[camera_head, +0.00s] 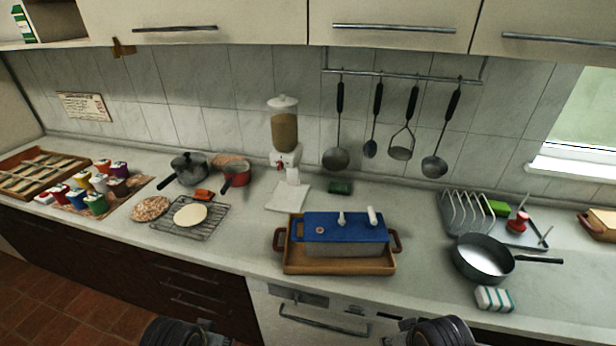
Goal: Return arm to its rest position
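Two dark, ribbed, rounded parts of my own arms show at the bottom edge, one left of centre and one right of centre. Both are cut off by the frame. No gripper fingers show, so I cannot see what either gripper is doing. Both arm parts are low, in front of the counter (235,250). Nothing of mine is seen over the counter top.
A blue-lidded box (345,228) sits in a wooden tray (340,267) near the counter's front. A frying pan (483,258) and striped sponge (494,299) are at right. Pots (190,168), a wire rack (182,230) and colored jars (95,203) stand left.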

